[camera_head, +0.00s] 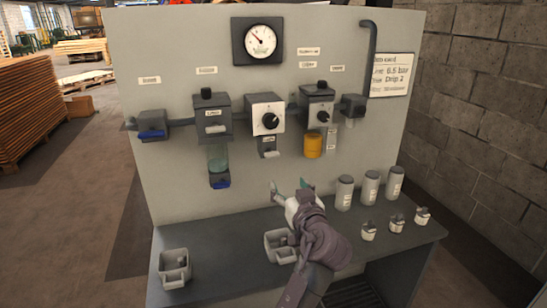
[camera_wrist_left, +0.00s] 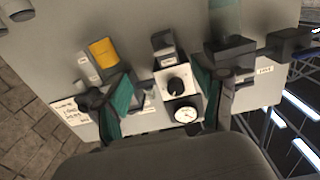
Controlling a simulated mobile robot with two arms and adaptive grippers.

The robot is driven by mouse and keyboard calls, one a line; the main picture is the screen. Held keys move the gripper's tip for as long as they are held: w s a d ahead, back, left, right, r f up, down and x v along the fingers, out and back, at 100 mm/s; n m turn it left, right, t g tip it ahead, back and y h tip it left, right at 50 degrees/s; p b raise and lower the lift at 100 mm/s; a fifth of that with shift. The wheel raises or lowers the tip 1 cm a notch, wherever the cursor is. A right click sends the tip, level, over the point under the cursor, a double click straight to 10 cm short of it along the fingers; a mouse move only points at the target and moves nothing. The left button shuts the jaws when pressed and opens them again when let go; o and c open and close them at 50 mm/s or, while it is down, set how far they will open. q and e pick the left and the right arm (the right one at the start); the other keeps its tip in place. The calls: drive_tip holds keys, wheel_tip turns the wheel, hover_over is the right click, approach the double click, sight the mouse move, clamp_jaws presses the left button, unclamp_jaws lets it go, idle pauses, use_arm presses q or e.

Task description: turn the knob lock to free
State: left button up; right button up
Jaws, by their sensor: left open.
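A regulator block with a white face and a black knob (camera_head: 270,121) is mounted mid-panel; the knob also shows in the left wrist view (camera_wrist_left: 176,87). A small grey labelled block (camera_head: 268,147) hangs below it. A second, smaller black knob (camera_head: 323,117) is on the unit to its right. I cannot tell which part is the knob lock or its setting. My left gripper (camera_head: 289,188) is open and empty, in front of the panel and below the regulator. In the left wrist view its fingers (camera_wrist_left: 163,82) stand either side of the regulator, apart from it. My right gripper is not in view.
A round gauge (camera_head: 260,40) sits above. A yellow bowl (camera_head: 313,146) and a clear bowl (camera_head: 218,158) hang either side of the regulator. The bench (camera_head: 215,240) below carries grey canisters (camera_head: 370,187), small cups (camera_head: 397,223) and grey holders (camera_head: 174,269). Its left middle is clear.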

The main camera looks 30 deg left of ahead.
sight(273, 155)
use_arm(q)
drive_tip(key=shift+y, duration=0.4)
drive_tip(key=p+x, duration=0.1)
drive_tip(key=x, duration=0.3)
drive_tip(key=r+p+x, duration=0.1)
drive_tip(key=p+x, duration=0.1)
drive_tip(key=x, duration=0.2)
drive_tip(key=p+x, duration=0.1)
drive_tip(key=x, duration=0.4)
drive_tip(key=shift+r, duration=0.35)
drive_tip(key=shift+w+a+f+n, duration=0.1)
drive_tip(key=shift+w+a+n, duration=0.2)
drive_tip(key=shift+w+a, duration=0.1)
drive_tip(key=shift+s, duration=0.1)
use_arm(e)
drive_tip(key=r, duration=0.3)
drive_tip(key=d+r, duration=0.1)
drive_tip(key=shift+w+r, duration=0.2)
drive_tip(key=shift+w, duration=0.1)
use_arm(q)
drive_tip(key=shift+c, duration=1.2)
drive_tip(key=c, duration=0.9)
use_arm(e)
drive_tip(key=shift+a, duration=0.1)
